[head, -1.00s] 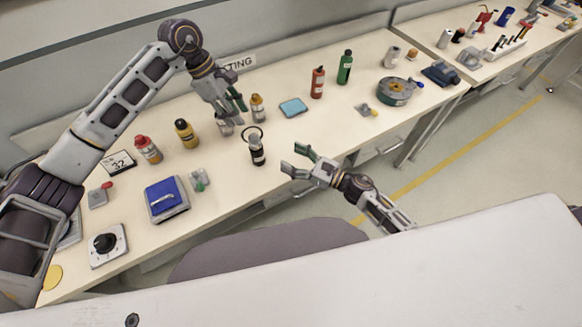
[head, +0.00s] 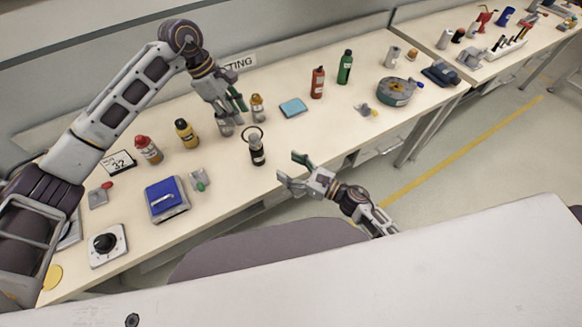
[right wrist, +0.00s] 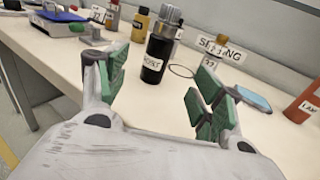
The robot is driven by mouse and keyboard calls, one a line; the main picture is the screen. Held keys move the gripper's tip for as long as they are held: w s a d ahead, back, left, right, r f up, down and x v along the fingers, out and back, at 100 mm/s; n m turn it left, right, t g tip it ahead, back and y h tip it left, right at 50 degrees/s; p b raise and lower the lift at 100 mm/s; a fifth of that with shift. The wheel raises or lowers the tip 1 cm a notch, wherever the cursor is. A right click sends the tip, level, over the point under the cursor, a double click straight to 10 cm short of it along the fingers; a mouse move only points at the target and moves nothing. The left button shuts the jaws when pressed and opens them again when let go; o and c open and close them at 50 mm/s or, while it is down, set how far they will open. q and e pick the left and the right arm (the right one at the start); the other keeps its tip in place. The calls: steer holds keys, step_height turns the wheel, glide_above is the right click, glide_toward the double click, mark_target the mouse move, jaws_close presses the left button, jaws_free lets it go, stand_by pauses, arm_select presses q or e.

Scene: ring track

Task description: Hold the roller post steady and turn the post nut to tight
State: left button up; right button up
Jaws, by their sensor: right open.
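I cannot pick out the roller post or its nut with certainty. My right gripper (head: 290,168) is open and empty, right of the cylinder. My left gripper (head: 234,118) points down behind the cylinder, beside a small amber bottle (head: 257,106); whether its fingers hold anything is unclear.
A blue-topped scale (head: 167,198), a dial box (head: 107,245) and a small grey-green device (head: 199,180) lie to the left. A blue pad (head: 293,107), red bottle (head: 318,82), green bottle (head: 345,67) and round grey device (head: 395,92) stand right. Bare bench lies right of the cylinder.

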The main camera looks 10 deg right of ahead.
mark_target(262, 153)
steer(key=shift+x, duration=6.8)
